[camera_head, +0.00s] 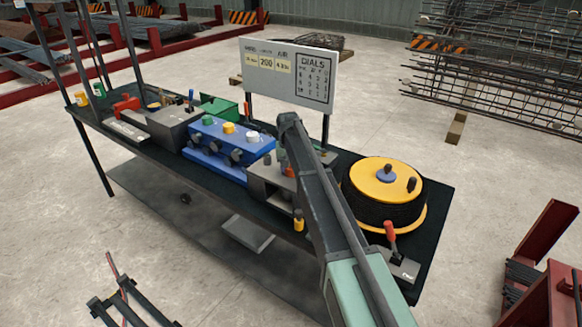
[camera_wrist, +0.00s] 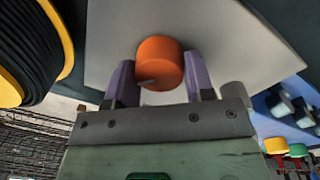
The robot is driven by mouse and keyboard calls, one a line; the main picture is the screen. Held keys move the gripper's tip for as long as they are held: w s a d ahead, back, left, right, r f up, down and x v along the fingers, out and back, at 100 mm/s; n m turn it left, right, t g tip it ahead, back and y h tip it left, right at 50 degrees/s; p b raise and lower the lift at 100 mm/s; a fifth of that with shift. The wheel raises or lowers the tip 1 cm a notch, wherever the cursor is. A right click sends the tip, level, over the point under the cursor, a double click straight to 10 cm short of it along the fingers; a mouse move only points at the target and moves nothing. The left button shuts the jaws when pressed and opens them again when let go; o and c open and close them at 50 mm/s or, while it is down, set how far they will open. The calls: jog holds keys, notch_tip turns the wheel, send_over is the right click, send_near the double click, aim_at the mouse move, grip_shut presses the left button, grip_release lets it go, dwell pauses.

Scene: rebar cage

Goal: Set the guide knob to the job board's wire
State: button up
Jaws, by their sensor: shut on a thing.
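In the wrist view an orange round knob (camera_wrist: 160,58) with a dark pointer mark low on its face stands on a light grey panel (camera_wrist: 225,45). My gripper (camera_wrist: 160,72) has its two purple fingers on either side of this knob, shut on it. In the head view a bit of the orange knob (camera_head: 291,172) shows on the grey box (camera_head: 262,181), mostly behind my arm. The job board (camera_head: 290,85) stands behind the bench, with header cards, one reading about 200, and a DIALS table. Its small print is too small to read surely.
A blue unit (camera_head: 231,143) with green, yellow and white knobs stands left of the grey box. A black wire coil with a yellow top (camera_head: 385,180) is on the right. A red-handled lever (camera_head: 391,236) stands in front of the coil.

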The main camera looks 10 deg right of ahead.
jog(key=o, duration=0.9)
jog(key=r+p, duration=1.1)
jog(key=shift+a, duration=0.25)
jog(key=shift+f, duration=0.1)
jog(key=shift+n+y, duration=0.3)
jog(key=shift+n, duration=0.4)
jog(key=s+f+b, duration=0.2)
jog(key=s+b, duration=0.1)
jog(key=s, duration=1)
jog(key=s+f+b, duration=0.2)
jog(key=s+f, duration=0.1)
jog(key=s, duration=1)
jog(key=s+f+b, duration=0.3)
jog(key=s, duration=1)
jog(key=shift+d+f+b, duration=0.2)
jog(key=shift+d+b, duration=0.1)
